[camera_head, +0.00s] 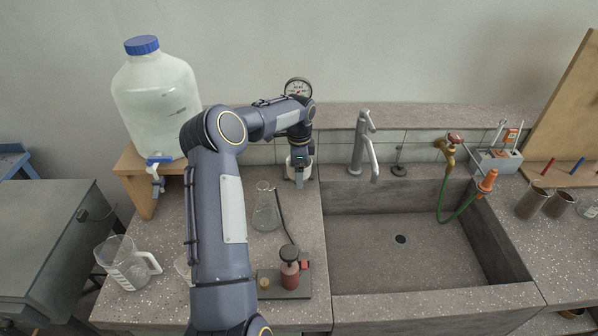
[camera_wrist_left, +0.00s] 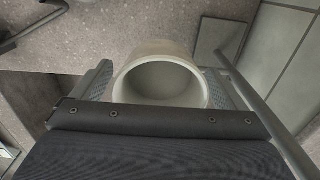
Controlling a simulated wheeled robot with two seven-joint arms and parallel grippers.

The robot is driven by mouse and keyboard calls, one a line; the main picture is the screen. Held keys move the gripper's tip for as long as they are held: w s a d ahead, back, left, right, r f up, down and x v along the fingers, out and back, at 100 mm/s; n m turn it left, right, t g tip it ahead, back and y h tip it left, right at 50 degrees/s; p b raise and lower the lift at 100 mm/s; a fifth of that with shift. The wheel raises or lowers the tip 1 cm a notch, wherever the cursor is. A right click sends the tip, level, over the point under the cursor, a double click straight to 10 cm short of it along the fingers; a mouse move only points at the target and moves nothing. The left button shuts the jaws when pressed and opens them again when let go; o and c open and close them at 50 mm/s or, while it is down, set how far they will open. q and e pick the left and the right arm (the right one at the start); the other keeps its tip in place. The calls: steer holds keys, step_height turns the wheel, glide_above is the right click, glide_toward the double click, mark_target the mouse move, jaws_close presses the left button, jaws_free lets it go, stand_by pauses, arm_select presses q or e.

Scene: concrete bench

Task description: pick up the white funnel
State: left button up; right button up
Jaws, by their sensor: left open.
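The white funnel (camera_head: 308,172) stands on the bench near the back wall, left of the sink, partly hidden behind my left gripper (camera_head: 299,181). In the left wrist view the funnel (camera_wrist_left: 160,80) shows as a wide, round, hollow white mouth. My left gripper (camera_wrist_left: 158,88) is open, with one finger on each side of the funnel. Whether the fingers touch its wall I cannot tell. The funnel's lower part is hidden. My right gripper is in neither view.
A glass flask (camera_head: 265,208), a dark stand with a red bottle (camera_head: 290,272) and a clear jug (camera_head: 124,264) are on the bench. A large carboy (camera_head: 155,100) stands at the back left. The sink (camera_head: 400,262) and tap (camera_head: 362,145) lie to the right.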

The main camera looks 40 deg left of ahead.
arm_select(q)
steer(key=c, duration=1.1)
steer(key=shift+r, duration=0.1)
